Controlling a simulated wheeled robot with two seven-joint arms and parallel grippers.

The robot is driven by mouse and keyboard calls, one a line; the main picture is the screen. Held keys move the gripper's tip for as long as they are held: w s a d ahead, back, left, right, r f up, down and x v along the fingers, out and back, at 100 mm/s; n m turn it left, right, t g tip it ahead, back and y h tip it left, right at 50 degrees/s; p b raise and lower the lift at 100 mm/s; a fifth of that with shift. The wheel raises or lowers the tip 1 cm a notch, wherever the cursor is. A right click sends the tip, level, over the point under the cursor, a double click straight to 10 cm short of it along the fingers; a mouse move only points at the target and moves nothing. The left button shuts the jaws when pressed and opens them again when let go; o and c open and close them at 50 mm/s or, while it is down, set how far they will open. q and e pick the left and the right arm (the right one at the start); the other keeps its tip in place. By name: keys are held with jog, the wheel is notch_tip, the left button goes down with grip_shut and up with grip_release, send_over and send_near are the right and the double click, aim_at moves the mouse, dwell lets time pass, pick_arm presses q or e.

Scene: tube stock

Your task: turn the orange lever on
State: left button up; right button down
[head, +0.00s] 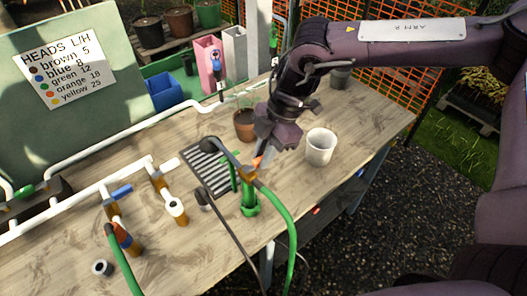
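A small orange lever (257,162) shows at the top of a brass valve (248,173), which sits above a green fitting (250,202) near the bench's front edge. My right gripper (264,148) reaches down from the upper right, with its fingers right at the orange lever. Its fingers partly hide the lever, so I cannot tell whether they touch it or how far apart they are. The lever's exact angle is unclear. My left gripper is out of view.
A green hose (291,225) runs from the valve over the bench edge. A white pot (320,147) and a brown pot (244,125) stand close to my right gripper. White pipes with a blue lever (122,191) and a red-orange piece (122,234) lie left.

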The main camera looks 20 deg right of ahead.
jog(key=shift+w+a+r+n+p, duration=0.1)
jog(key=shift+w+n+p, duration=0.15)
jog(key=shift+n+p, duration=0.35)
jog(key=shift+w+n+g, duration=0.15)
jog(key=shift+n+g, duration=0.15)
jog(key=shift+n, duration=0.2)
jog(key=c, duration=1.4)
grip_release()
jog(key=shift+o, duration=0.2)
jog(key=b+v, duration=0.2)
jog(key=v, duration=0.5)
jog(key=shift+r, duration=0.35)
